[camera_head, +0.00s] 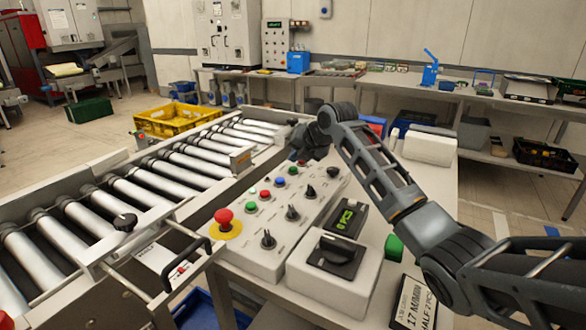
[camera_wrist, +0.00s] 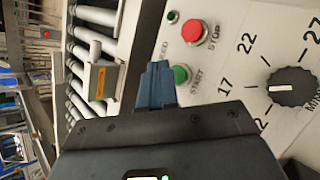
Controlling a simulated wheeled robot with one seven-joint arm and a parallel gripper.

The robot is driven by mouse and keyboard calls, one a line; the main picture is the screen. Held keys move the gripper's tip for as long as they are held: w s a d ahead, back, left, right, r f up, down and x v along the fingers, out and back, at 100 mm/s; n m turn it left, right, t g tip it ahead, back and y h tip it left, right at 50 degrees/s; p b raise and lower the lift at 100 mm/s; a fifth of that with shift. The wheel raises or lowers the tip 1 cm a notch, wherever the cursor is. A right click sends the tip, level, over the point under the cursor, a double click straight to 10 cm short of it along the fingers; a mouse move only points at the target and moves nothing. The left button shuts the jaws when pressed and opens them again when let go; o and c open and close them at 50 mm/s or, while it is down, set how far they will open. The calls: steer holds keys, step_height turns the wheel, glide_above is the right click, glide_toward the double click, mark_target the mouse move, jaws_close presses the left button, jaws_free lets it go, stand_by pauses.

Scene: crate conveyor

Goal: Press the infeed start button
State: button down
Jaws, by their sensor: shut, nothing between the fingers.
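The green START button (camera_wrist: 180,74) shows in the wrist view on the pale control panel. The letters "EED" are partly readable near it. A red STOP button (camera_wrist: 193,31) sits just above it in that picture. My gripper (camera_wrist: 158,72) is shut and empty, its fingertips close to the left side of the green button in the picture. I cannot tell whether they touch it. In the head view my gripper (camera_head: 300,158) hangs over the far end of the control panel (camera_head: 272,222). Several green and red buttons sit there in a row.
A roller conveyor (camera_head: 95,199) runs along the panel's left. A red emergency stop (camera_head: 223,216) stands at the panel's near left. Several black knobs rise from the panel; one numbered dial knob (camera_wrist: 292,86) is right of the buttons. A sensor block (camera_wrist: 100,80) sits on the conveyor edge.

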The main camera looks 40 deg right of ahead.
steer(key=shift+f, duration=0.1)
stand_by(0.6)
steer(key=shift+f+b, duration=0.3)
steer(key=shift+b, duration=0.05)
